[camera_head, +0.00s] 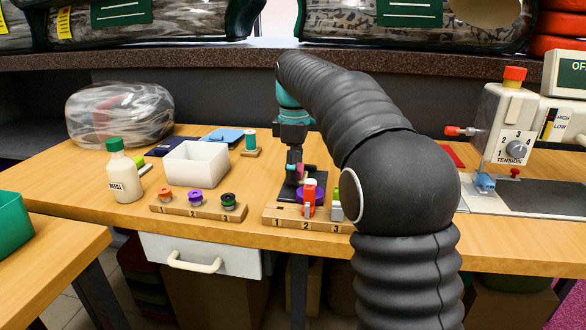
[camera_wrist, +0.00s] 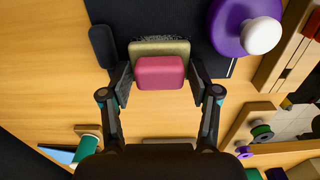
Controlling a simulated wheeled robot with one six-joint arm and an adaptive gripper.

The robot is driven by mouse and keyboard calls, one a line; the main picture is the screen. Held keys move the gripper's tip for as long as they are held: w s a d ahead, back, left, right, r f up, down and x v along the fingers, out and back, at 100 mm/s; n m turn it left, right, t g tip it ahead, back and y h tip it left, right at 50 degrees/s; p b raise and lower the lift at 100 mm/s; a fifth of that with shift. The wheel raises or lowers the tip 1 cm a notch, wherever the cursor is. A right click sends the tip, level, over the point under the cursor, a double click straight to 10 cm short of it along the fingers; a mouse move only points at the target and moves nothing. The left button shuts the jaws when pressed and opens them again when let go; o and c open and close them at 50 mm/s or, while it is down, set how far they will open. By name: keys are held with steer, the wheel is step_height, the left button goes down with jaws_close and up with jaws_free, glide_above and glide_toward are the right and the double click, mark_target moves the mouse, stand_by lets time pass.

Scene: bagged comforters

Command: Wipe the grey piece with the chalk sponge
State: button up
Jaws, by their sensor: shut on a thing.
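My gripper (camera_wrist: 160,80) is shut on a small block with a pink top and an olive-tan layer, which I take to be the chalk sponge (camera_wrist: 160,72). A little pink also shows at my gripper (camera_head: 296,168) in the head view. The sponge is over the edge of a dark mat (camera_wrist: 175,14); whether it touches anything below is unclear. A dark grey rounded piece (camera_wrist: 103,46) lies left of the sponge in the wrist view. A lighter grey piece (camera_head: 336,208) stands at slot 3 of a wooden rack. Which is the grey piece is unclear.
A purple disc with a white knob (camera_wrist: 232,32) is close right of the sponge. The numbered rack (camera_head: 276,216) holds a red piece (camera_head: 309,200). Another rack (camera_head: 172,208) holds spools. A white bin (camera_head: 196,164), refill bottle (camera_head: 123,175) and sewing machine (camera_head: 505,130) stand around.

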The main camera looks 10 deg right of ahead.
mark_target(318, 182)
steer(key=shift+s+d, duration=0.3)
steer(key=shift+d, duration=0.55)
steer(key=shift+s+d, duration=0.25)
steer(key=shift+d, duration=0.65)
steer(key=shift+s+d, duration=0.3)
steer(key=shift+d, duration=0.55)
steer(key=shift+w+a+f, duration=0.1)
steer(key=shift+w+a, duration=0.2)
steer(key=shift+a, duration=0.7)
steer(key=shift+w+a, duration=0.35)
steer(key=shift+a, duration=0.7)
steer(key=shift+w+a+f, duration=0.1)
steer(key=shift+w+a, duration=0.2)
steer(key=shift+a, duration=0.7)
steer(key=shift+r, duration=2.55)
